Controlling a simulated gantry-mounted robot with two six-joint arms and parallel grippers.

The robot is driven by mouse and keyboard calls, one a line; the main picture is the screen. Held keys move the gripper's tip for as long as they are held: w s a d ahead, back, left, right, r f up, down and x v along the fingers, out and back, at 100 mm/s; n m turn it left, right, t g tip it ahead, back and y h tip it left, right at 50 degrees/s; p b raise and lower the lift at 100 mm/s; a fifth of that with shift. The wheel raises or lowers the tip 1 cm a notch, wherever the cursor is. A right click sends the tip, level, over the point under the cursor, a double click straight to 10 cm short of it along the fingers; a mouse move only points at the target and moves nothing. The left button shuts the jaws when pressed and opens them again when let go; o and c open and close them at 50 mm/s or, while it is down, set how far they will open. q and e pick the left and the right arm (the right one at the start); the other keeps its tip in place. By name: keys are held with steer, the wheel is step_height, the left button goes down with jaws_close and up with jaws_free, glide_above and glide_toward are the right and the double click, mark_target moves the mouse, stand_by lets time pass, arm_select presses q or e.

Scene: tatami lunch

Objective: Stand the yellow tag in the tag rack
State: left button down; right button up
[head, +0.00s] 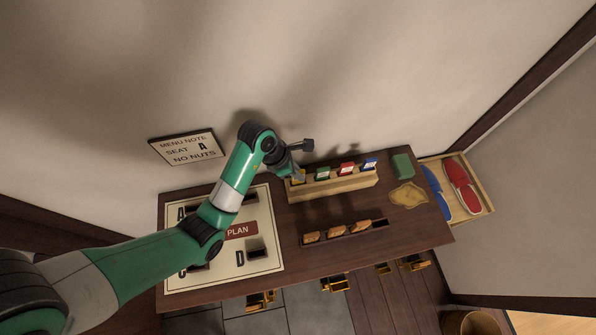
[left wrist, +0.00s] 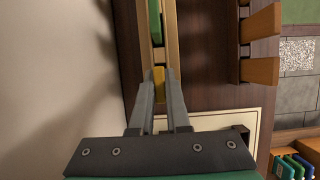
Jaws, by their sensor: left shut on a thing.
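The wooden tag rack (head: 335,187) stands along the back of the dark table; it also shows in the left wrist view (left wrist: 173,45). A green tag (head: 322,173), a red tag (head: 346,169) and a blue tag (head: 370,163) stand in it. My left gripper (head: 297,177) is at the rack's left end, shut on the yellow tag (left wrist: 159,82). The tag shows between the fingertips in the left wrist view, in line with the rack's trough and the green tag (left wrist: 157,28). Whether its lower edge rests in the rack is hidden. My right gripper is not in view.
A plan board (head: 262,263) lies on the left of the table, partly under my left arm. A block with several wooden pieces (head: 338,232) is in front of the rack. A green block (head: 402,166) and a tan cloth (head: 408,195) lie right. A menu note (head: 187,148) is behind.

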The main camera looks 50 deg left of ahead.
arm_select(q)
steer(key=shift+r, duration=0.1)
steer(key=shift+f, duration=0.2)
steer(key=shift+f+b, duration=0.25)
steer(key=shift+b, duration=0.1)
stand_by(0.5)
steer(key=shift+f, duration=0.2)
steer(key=c, duration=0.8)
jaws_free()
steer(key=o, duration=0.6)
